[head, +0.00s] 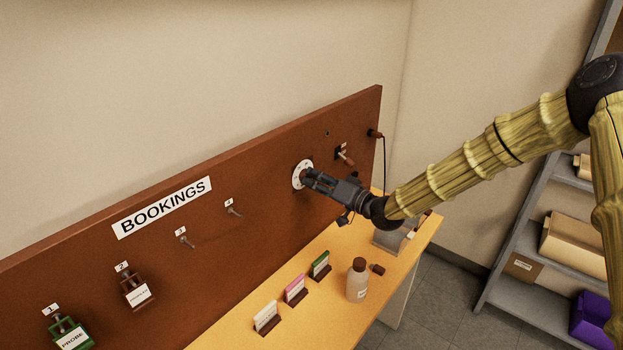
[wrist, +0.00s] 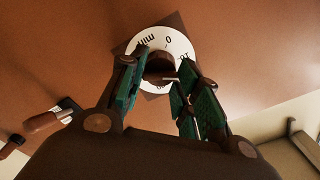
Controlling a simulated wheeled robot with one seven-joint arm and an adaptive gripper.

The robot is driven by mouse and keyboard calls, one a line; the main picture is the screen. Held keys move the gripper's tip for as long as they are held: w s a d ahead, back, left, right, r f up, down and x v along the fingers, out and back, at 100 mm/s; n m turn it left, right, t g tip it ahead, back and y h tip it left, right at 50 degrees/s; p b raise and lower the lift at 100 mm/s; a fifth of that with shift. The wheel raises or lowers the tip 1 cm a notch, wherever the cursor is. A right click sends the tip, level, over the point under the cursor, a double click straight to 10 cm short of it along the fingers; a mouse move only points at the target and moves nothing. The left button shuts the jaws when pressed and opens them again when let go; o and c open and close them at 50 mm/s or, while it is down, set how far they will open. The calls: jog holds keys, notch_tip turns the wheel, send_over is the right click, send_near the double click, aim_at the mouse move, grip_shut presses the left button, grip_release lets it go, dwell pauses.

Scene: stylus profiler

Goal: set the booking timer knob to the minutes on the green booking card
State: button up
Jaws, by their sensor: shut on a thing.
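The booking timer is a white dial (head: 297,183) on the brown board, with a dark knob at its middle. In the wrist view the dial (wrist: 182,42) shows "min", "0" and part of another number, upside down. My gripper (head: 308,177) reaches it from the right. In the wrist view its green-padded fingers (wrist: 158,85) stand on either side of the round brown knob (wrist: 160,64) and are shut on it. A pale pointer mark shows by the right finger; its exact reading is unclear. The green booking card (head: 320,264) stands on the table; its writing is too small to read.
A pink card (head: 295,289), a white card (head: 267,316) and a bottle (head: 357,283) stand on the yellow table (head: 345,325). A lever (head: 346,158) and a corded plug (head: 375,133) are right of the dial. Pegs and hanging blocks (head: 138,291) are left. Shelves stand far right.

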aim_at(313, 179)
jog(key=m+p, duration=0.1)
jog(key=m, duration=0.1)
jog(key=shift+m, duration=0.4)
jog(key=m, duration=0.3)
jog(key=shift+m, duration=0.4)
jog(key=o, duration=1.1)
jog(key=shift+p+v, duration=0.35)
jog(key=shift+v, duration=3.7)
jog(key=v, duration=1.2)
